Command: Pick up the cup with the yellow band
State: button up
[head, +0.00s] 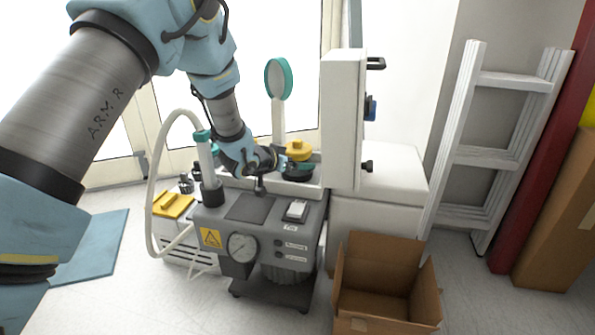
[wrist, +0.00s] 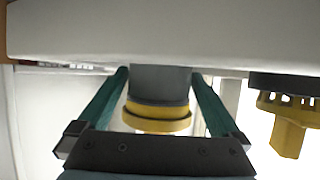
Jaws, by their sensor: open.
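The cup with the yellow band (wrist: 158,88) is grey with a yellow band and rim, seen in the wrist view. It sits between the two teal fingers of my gripper (wrist: 160,75), with a gap showing on each side near the band. My gripper is open and not closed on the cup. In the head view my gripper (head: 266,161) is low over the back of the grey compressor, and it and my arm hide most or all of the cup.
A yellow-topped dark fitting (head: 299,151) stands just right of my gripper; a yellow knobbed part (wrist: 290,120) shows at right in the wrist view. The compressor (head: 235,211) with its gauge is in front. A white cabinet (head: 342,120) and open cardboard box (head: 372,305) are to the right.

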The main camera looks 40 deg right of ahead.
jog(key=shift+w+d+f, duration=0.1)
jog(key=shift+d+f, duration=0.1)
jog(key=shift+d, duration=0.25)
jog(key=shift+r, duration=0.1)
jog(key=c, duration=1.6)
